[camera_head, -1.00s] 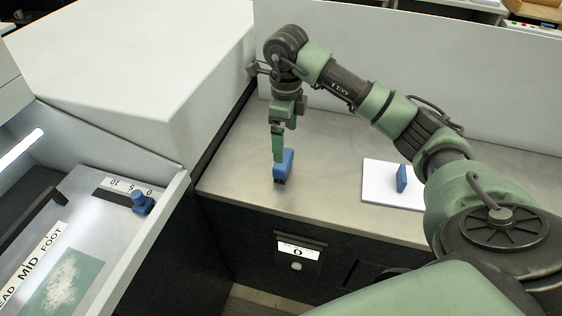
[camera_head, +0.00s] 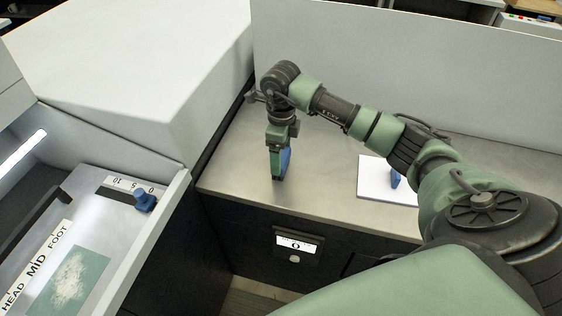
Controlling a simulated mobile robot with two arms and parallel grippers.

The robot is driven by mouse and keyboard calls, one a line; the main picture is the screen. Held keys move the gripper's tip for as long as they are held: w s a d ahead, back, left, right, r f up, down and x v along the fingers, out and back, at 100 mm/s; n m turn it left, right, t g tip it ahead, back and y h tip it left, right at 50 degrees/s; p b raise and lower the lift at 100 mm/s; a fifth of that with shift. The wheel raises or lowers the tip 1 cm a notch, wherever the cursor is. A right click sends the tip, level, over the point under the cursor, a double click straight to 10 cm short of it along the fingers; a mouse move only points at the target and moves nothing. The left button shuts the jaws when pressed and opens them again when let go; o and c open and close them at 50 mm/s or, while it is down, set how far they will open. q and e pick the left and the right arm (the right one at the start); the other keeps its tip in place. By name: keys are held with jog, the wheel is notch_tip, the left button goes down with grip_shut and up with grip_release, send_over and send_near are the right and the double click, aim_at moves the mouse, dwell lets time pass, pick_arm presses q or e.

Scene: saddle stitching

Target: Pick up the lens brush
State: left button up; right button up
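A blue upright object, which looks like the lens brush (camera_head: 287,161), stands on the grey counter (camera_head: 235,174) near its front left part. Its dark lower end showed earlier; now my gripper hides much of it. My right gripper (camera_head: 277,163) points straight down at the brush, with its green finger overlapping the brush's left side. The fingertips are close to the counter. I cannot tell whether the fingers are closed on the brush or only beside it. My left gripper is not in view.
A white pad (camera_head: 372,182) with a small blue block (camera_head: 395,178) lies to the right, partly behind my arm. A white housing (camera_head: 130,70) bounds the counter on the left. An open bay with a blue knob (camera_head: 144,201) is at lower left. A display (camera_head: 296,243) is on the front.

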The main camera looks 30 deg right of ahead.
jog(key=shift+r, duration=0.2)
notch_tip(320, 180, up, 20)
jog(key=shift+f+b, duration=0.1)
jog(key=shift+b, duration=0.85)
